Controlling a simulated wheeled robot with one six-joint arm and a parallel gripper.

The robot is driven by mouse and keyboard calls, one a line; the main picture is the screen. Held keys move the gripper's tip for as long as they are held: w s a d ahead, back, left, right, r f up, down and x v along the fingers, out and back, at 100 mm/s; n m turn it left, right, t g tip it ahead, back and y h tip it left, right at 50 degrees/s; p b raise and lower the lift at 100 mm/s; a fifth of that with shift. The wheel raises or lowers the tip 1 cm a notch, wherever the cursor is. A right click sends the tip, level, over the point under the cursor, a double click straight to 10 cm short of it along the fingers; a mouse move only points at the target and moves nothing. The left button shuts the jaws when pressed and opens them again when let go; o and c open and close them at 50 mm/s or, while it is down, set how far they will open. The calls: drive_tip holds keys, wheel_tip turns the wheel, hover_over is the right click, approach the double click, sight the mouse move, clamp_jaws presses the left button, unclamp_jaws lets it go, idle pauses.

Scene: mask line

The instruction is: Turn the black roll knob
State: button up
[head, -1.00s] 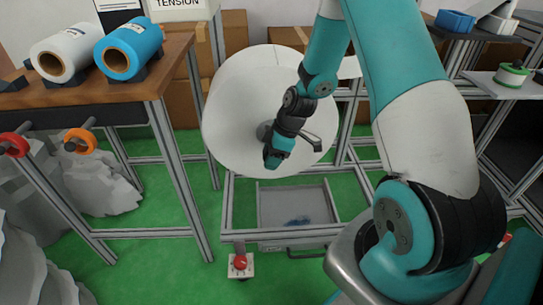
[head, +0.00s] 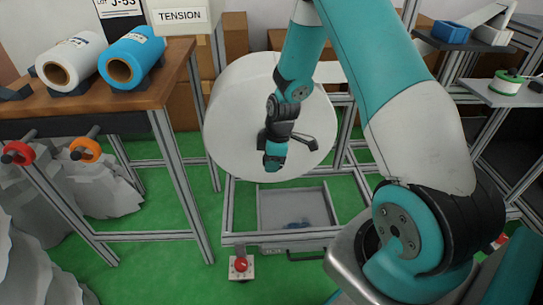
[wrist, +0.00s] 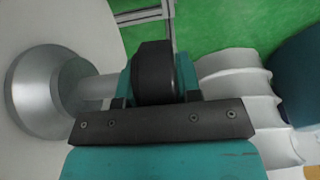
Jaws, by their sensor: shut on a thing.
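The black roll knob (wrist: 153,72) sits at the end of a silver hub (wrist: 38,92) on the white roll's face. My gripper (wrist: 155,88) is shut on the knob, with its teal fingers on either side. In the head view, my gripper (head: 274,156) is in front of the large white roll (head: 235,105), low near the middle of its face. The arm hides the knob there, and I cannot tell its turn angle.
The roll stands over a metal frame with a grey tray (head: 265,225). A red button box (head: 241,266) is at the frame's front. A wooden table (head: 85,98) with a white roll (head: 66,62) and a blue roll (head: 131,57) is at left. Green floor lies between.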

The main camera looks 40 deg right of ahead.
drive_tip(key=g+h+p, duration=0.2)
drive_tip(key=h+p, duration=0.1)
drive_tip(key=shift+s+a+g+h+p, duration=0.15)
drive_tip(key=shift+s+g+h+p, duration=0.15)
drive_tip(key=g+h, duration=0.1)
drive_tip(key=g+h+p, duration=0.1)
drive_tip(key=h, duration=0.1)
drive_tip(key=shift+f+p, duration=0.25)
drive_tip(key=shift+p, duration=0.05)
drive_tip(key=g+h, duration=0.1)
drive_tip(key=g+h+b, duration=0.1)
drive_tip(key=h, duration=0.1)
drive_tip(key=shift+s+d+f+h, duration=0.1)
drive_tip(key=shift+d+f+h, duration=0.1)
drive_tip(key=shift+f+h, duration=0.1)
drive_tip(key=shift+d+r+g+h+b, duration=0.1)
drive_tip(key=shift+g+h+b, duration=0.6)
drive_tip(key=shift+h+b, duration=0.15)
drive_tip(key=shift+r, duration=0.1)
drive_tip(key=o, duration=0.8)
drive_tip(key=shift+o, duration=0.2)
drive_tip(key=shift+d+r, duration=0.1)
